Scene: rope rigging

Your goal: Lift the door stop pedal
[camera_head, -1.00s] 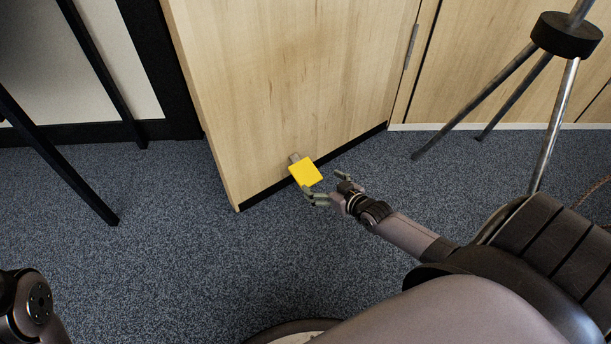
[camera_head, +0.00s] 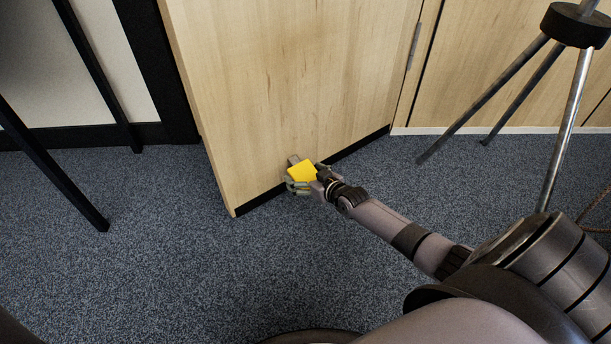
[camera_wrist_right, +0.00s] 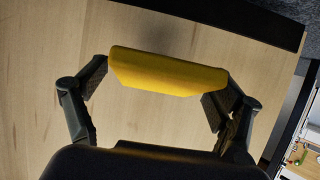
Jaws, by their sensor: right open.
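The yellow door stop pedal (camera_head: 301,172) sits low on the face of the wooden door (camera_head: 290,80), on a small grey mount (camera_head: 294,159). My right gripper (camera_head: 304,181) is at the pedal, its fingers around it. In the right wrist view the yellow pedal (camera_wrist_right: 168,72) spans most of the gap between the two open fingers of the right gripper (camera_wrist_right: 160,90). I cannot tell whether either finger touches it. My left gripper is not in view.
A metal tripod (camera_head: 561,110) stands at the right. Dark stand legs (camera_head: 55,170) are at the left. The grey carpet (camera_head: 170,270) in front of the door is clear at the left and centre.

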